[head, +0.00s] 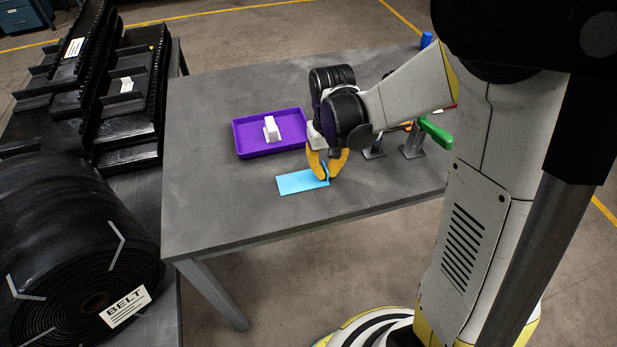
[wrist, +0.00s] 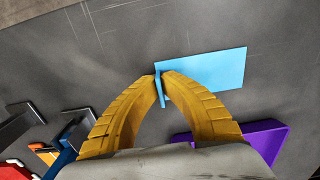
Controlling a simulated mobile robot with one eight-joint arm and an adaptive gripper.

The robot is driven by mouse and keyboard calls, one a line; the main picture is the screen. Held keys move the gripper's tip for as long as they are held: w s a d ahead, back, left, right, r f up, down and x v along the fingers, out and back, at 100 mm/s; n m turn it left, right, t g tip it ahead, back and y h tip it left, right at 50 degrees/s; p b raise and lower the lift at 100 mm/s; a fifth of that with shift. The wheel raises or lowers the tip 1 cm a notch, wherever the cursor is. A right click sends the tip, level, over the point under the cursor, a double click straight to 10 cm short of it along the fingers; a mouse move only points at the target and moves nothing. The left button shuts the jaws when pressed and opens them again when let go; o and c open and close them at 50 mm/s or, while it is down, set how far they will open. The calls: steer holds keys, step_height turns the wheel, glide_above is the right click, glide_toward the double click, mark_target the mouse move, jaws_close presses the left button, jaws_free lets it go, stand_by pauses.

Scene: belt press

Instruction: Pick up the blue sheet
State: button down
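The blue sheet (head: 299,182) is a light-blue flat rectangle with a narrow upturned lip at one end, at the near middle of the grey table (head: 215,205). In the wrist view the sheet (wrist: 210,68) extends right from the lip. My gripper (head: 327,177) points down at the lip end. Its yellow fingertips close in on both sides of the lip, with the lip pinched between them in the wrist view (wrist: 160,75). The sheet looks flat at table height; any small gap under it cannot be told.
A purple tray (head: 245,147) with a white block (head: 271,129) stands behind the sheet. Green-handled clamps (head: 435,134) stand right of my gripper. A large belt roll (head: 70,250) and black conveyor parts (head: 130,90) are at left. The table's left part is clear.

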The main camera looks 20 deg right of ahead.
steer(key=shift+r, duration=0.15)
step_height(320, 180, up, 4)
steer(key=p, duration=0.2)
steer(key=shift+r+p, duration=0.25)
steer(key=shift+p, duration=0.05)
steer(key=s+d+r+p, duration=0.4)
steer(key=s+d+r, duration=0.2)
steer(key=s+d, duration=0.1)
steer(key=shift+s+d+r, duration=0.15)
steer(key=shift+s+d, duration=0.2)
steer(key=shift+s, duration=0.55)
